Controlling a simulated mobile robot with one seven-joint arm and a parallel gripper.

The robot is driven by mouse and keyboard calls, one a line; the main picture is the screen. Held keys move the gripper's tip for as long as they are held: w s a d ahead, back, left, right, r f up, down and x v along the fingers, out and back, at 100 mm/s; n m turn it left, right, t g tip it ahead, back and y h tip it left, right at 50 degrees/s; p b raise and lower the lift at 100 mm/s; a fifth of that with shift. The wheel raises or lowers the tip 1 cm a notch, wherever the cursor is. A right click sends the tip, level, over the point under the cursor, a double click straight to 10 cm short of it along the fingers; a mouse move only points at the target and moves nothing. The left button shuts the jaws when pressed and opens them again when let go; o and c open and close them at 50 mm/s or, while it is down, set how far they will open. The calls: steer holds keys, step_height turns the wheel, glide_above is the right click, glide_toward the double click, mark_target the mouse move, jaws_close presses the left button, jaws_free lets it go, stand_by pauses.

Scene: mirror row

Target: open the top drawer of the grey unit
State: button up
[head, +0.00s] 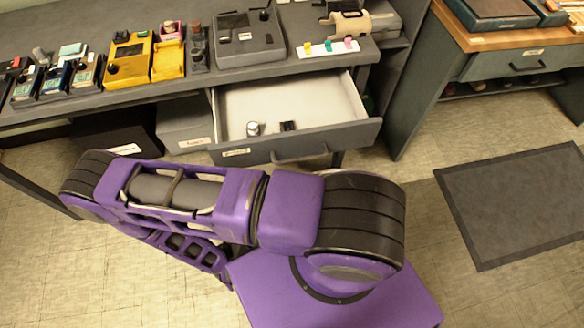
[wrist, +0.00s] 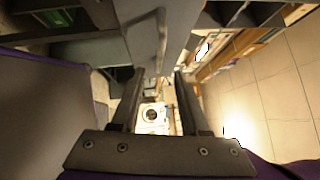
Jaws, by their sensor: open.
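A long grey unit (head: 300,65) stands across the back in the head view. Its drawer (head: 365,134) is pulled well out, with a white interior, a grey front and a bar handle (head: 300,156) on that front. A small silver-and-dark object (head: 253,129) and a small black object (head: 288,126) lie inside. My gripper (wrist: 159,74) shows in the wrist view with its two dark fingers apart and nothing held between them. It is out of sight in the head view, so its place relative to the handle is unclear.
My purple arm crosses in front of the drawer. Yellow and grey devices (head: 128,62) crowd the unit's top. At right, a wood-topped unit (head: 490,40) has a shut drawer (head: 515,63). A dark mat (head: 520,200) lies on open floor at right.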

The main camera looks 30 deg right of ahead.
steer(key=v, duration=0.8)
